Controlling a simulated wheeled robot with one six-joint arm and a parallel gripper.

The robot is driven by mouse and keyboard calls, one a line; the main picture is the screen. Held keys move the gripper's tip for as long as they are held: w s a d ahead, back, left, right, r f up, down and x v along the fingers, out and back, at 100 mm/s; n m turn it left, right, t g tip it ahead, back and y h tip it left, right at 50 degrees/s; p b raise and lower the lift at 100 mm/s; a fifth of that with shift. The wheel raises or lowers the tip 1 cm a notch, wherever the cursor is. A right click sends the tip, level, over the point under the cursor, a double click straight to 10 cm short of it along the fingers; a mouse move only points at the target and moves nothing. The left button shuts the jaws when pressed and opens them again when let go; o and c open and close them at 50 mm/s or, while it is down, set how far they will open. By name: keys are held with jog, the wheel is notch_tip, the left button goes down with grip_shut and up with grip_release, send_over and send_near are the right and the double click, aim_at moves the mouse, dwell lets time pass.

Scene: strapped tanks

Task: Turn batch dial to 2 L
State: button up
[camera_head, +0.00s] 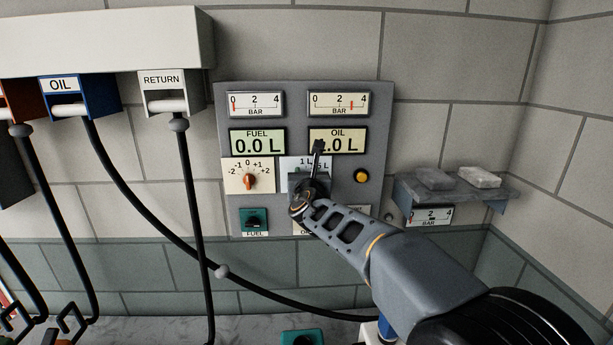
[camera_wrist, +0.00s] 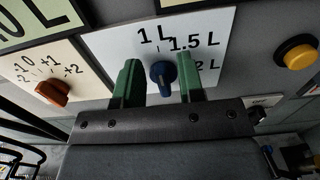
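The batch dial is a blue knob (camera_wrist: 162,76) on a white plate (camera_wrist: 207,24) marked 1 L, 1.5 L and 2 L in the wrist view. Its narrow end seems to point up toward the 1 L mark, though the exact angle is hard to tell. My gripper (camera_wrist: 157,70) is open, with one green finger on each side of the knob and visible gaps between. I cannot tell how far the fingertips are from the plate. In the head view my gripper (camera_head: 311,178) covers the knob and much of its plate (camera_head: 291,164).
An orange dial (camera_head: 249,181) sits left of the batch dial, and a yellow button (camera_head: 361,176) sits to its right. A teal fuel switch (camera_head: 254,219) is below left. The oil display (camera_head: 350,146) is partly covered. Hoses hang at left; a shelf (camera_head: 455,193) juts out at right.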

grip_shut()
jog(key=shift+d+f+m+b, duration=0.15)
jog(key=shift+m+b, duration=0.15)
jog(key=shift+b, duration=0.25)
jog(key=m+b, duration=0.5)
jog(key=d+f+m+b, duration=0.1)
jog(key=m+b, duration=0.4)
jog(key=m, duration=0.1)
jog(key=f+m+b, duration=0.1)
jog(key=m+b, duration=0.4)
jog(key=m, duration=0.1)
jog(key=shift+d, duration=0.4)
jog(key=shift+m, duration=0.3)
